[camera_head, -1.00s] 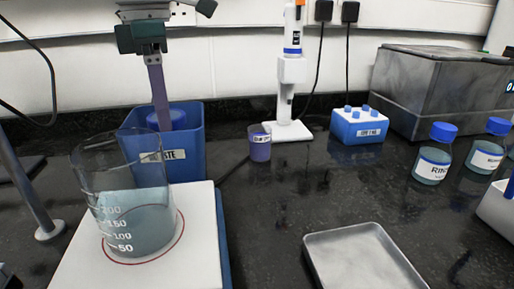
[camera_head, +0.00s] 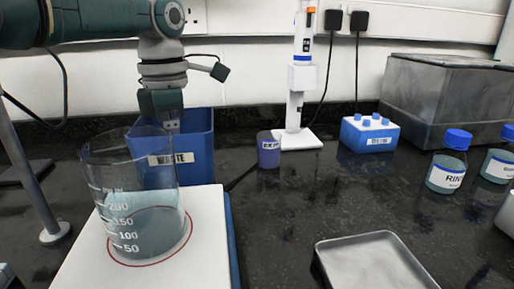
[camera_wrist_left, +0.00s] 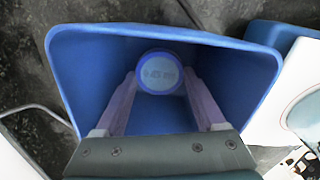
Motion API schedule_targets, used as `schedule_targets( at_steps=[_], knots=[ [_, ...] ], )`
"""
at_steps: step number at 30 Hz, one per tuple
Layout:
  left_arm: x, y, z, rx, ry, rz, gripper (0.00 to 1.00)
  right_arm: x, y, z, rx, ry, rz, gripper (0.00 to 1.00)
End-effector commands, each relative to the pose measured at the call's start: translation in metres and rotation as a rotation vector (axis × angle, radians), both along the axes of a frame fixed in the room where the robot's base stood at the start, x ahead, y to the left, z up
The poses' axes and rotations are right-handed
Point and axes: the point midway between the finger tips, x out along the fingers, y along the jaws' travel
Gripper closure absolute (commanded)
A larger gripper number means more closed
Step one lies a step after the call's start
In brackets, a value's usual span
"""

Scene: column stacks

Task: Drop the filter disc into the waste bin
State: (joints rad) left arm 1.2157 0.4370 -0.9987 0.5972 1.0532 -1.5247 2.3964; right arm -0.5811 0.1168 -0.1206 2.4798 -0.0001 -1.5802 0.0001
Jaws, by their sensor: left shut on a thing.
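The filter disc (camera_wrist_left: 159,74) shows in the left wrist view as a round pale face with a blue rim and a blurred label. My left gripper (camera_wrist_left: 161,80) is shut on it, one finger on each side. The disc is inside the outline of the blue waste bin (camera_wrist_left: 225,60), over its open mouth; its height above the floor is hard to tell. In the head view the waste bin (camera_head: 199,150) stands behind the beaker, and my left gripper (camera_head: 170,122) points down into it. The fingertips and disc are hidden there. My right gripper is not in view.
A glass beaker (camera_head: 140,232) with blue-grey liquid stands on a white plate (camera_head: 205,262) in front of the bin. A purple cup (camera_head: 269,152), white pipette stand (camera_head: 300,140) and blue rack (camera_head: 369,137) stand right. A metal tray (camera_head: 370,265) lies front right.

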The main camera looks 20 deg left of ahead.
Motion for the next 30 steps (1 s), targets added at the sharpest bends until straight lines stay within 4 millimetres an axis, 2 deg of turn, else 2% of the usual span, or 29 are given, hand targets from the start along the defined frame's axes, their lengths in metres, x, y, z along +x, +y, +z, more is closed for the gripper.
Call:
schedule_targets(
  at_steps=[9,10,13,20,23,26,30],
  knots=[
    [0.000,0.000,-0.007,-0.001,0.001,-0.001,0.80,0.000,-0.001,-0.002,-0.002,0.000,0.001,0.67],
    [0.000,0.000,-0.007,0.000,0.000,-0.001,0.26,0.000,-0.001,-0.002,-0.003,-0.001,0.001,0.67],
    [0.000,0.000,-0.007,0.001,0.001,-0.001,0.16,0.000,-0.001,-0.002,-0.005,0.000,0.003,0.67],
    [0.000,0.000,-0.006,0.001,0.001,-0.001,0.16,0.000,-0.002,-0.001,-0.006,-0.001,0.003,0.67],
    [0.000,0.001,0.000,0.003,-0.002,-0.002,0.16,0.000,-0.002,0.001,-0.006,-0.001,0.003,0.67],
    [0.001,0.000,0.016,0.001,-0.002,-0.002,0.16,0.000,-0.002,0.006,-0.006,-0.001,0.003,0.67],
    [0.001,0.000,0.048,0.000,-0.004,-0.001,0.16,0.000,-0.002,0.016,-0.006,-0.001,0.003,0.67]
  ],
)
